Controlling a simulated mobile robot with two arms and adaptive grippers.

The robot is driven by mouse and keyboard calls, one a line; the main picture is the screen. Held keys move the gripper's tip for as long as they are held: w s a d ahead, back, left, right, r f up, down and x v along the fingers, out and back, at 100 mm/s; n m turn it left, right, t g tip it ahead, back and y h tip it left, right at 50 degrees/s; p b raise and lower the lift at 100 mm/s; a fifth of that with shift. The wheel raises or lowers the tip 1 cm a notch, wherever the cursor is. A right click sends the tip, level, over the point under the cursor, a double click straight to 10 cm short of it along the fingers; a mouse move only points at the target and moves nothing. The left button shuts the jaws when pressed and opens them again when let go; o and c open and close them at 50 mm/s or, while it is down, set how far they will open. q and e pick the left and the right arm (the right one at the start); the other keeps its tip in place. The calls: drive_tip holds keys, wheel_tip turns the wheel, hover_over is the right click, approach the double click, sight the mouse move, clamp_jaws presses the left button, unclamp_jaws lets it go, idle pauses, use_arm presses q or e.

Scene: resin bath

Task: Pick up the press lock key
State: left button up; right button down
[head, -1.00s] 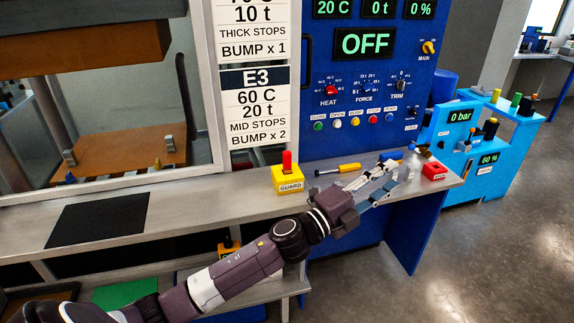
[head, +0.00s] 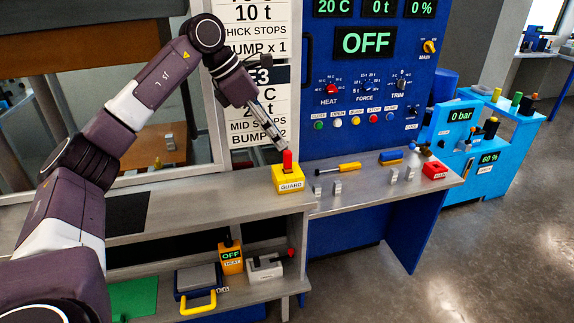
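I cannot make out the press lock key for certain. A small dark fitting with a label (head: 411,126) too small to read sits low on the right of the blue press panel (head: 322,78). My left gripper (head: 284,146) points down at the upright red handle (head: 287,160) of the yellow GUARD box (head: 288,180). Its fingertips are at or just above the handle's top; I cannot tell whether they touch. The fingers show nearly edge-on, so their opening is unclear. My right gripper is out of view.
The lower shelf holds a yellow OFF box (head: 230,256) and a red-handled grey box (head: 265,266).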

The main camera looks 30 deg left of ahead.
sight(285, 152)
use_arm(q)
drive_tip(key=shift+a+f, duration=0.1)
drive_tip(key=shift+f, duration=0.2)
drive_tip(key=p+x, duration=0.2)
drive_tip(key=x, duration=0.4)
drive_tip(key=shift+f, duration=0.2)
drive_tip(key=shift+w+f, duration=0.2)
drive_tip(key=shift+f, duration=0.05)
drive_tip(key=shift+c, duration=0.7)
clamp_jaws()
